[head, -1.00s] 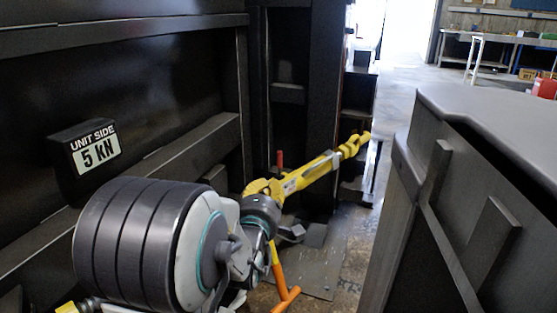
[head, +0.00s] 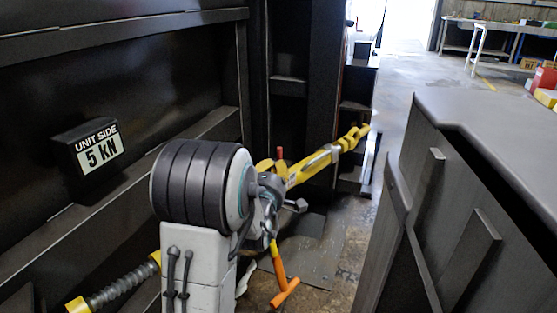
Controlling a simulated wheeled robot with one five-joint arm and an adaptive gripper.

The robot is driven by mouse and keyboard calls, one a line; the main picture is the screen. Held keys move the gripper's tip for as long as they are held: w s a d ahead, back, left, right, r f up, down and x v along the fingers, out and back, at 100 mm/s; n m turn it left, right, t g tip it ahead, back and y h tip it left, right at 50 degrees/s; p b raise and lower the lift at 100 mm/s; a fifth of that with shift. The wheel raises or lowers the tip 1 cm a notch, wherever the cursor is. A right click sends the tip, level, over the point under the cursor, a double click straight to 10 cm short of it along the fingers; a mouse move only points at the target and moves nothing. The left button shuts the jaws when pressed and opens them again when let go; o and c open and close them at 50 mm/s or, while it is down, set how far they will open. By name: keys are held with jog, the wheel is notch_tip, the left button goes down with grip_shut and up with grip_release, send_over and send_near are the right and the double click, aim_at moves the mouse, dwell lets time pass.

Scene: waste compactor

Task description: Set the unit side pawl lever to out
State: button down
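A yellow ratchet binder (head: 318,163) runs from behind my arm up to the right. A small red-tipped lever (head: 280,153) stands up beside its near end; it looks like the pawl lever, but its setting is too small to tell. An orange T-shaped handle (head: 281,285) hangs below the near end. My gripper (head: 268,206) is by the near end of the binder, just beyond my thick ribbed arm joint. Its fingers are mostly hidden, and I cannot tell whether it touches anything.
A black box with a "UNIT SIDE 5 KN" display (head: 98,153) is on the dark wall frame at left. A large grey metal body (head: 480,110) with a sloping edge fills the right. Between them is a narrow strip of floor (head: 350,240). A workbench (head: 500,30) stands far back.

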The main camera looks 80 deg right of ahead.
aim_at(280, 151)
jog(key=d+b, duration=0.1)
jog(key=d, duration=0.1)
jog(key=d+b, duration=0.2)
jog(key=shift+s+d+f, duration=0.1)
jog(key=shift+d+f, duration=0.1)
jog(key=shift+d, duration=0.05)
jog(key=shift+d+r, duration=0.15)
jog(key=shift+d, duration=0.8)
jog(key=shift+d+r, duration=0.1)
jog(key=shift+s+d+r+p, duration=0.15)
jog(key=shift+r+p, duration=0.1)
jog(key=shift+p, duration=0.65)
jog(key=shift+f+y+p, duration=0.1)
jog(key=shift+y+p, duration=0.3)
